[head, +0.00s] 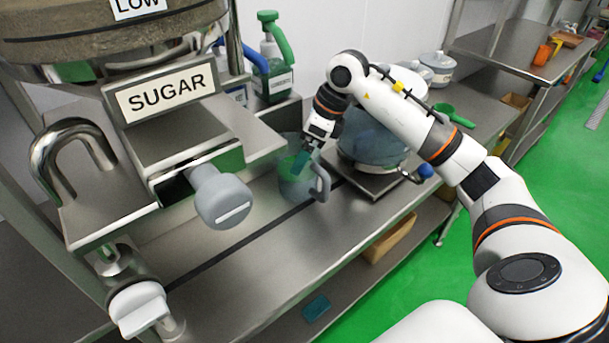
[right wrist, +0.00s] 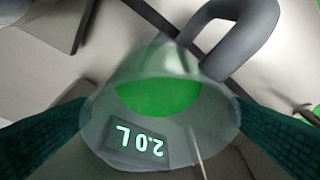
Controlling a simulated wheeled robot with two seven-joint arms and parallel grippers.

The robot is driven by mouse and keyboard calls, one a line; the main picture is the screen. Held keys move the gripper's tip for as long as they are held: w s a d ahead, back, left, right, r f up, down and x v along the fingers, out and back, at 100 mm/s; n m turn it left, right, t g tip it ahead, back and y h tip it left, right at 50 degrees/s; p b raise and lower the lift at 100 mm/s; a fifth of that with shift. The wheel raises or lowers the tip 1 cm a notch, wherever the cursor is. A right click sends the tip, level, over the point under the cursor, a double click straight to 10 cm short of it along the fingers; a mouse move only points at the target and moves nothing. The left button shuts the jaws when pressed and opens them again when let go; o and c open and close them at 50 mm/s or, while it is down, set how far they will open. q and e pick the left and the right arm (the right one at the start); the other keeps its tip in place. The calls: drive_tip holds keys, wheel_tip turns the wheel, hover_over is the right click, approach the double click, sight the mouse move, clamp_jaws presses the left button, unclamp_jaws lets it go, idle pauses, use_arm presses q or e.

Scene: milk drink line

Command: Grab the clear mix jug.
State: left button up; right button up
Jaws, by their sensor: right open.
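The clear mix jug (right wrist: 165,95) is see-through with a grey handle (right wrist: 238,30) and a "2.0 L" label (right wrist: 138,145); green shows inside or through it. In the head view the jug (head: 293,188) stands on the steel bench, its handle towards the right. My right gripper (head: 301,162) reaches down at the jug from above. In the right wrist view its two dark green fingers (right wrist: 160,130) are open, one on each side of the jug, and I cannot tell whether they touch it. My left gripper is not in view.
The sugar dispenser (head: 168,88) with a grey knob (head: 222,197) stands left of the jug. A round vessel (head: 372,138) sits on a steel platform to the right. The bench (head: 240,250) is clear in front.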

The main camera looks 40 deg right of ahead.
drive_tip(key=shift+r, duration=0.1)
drive_tip(key=c, duration=1.8)
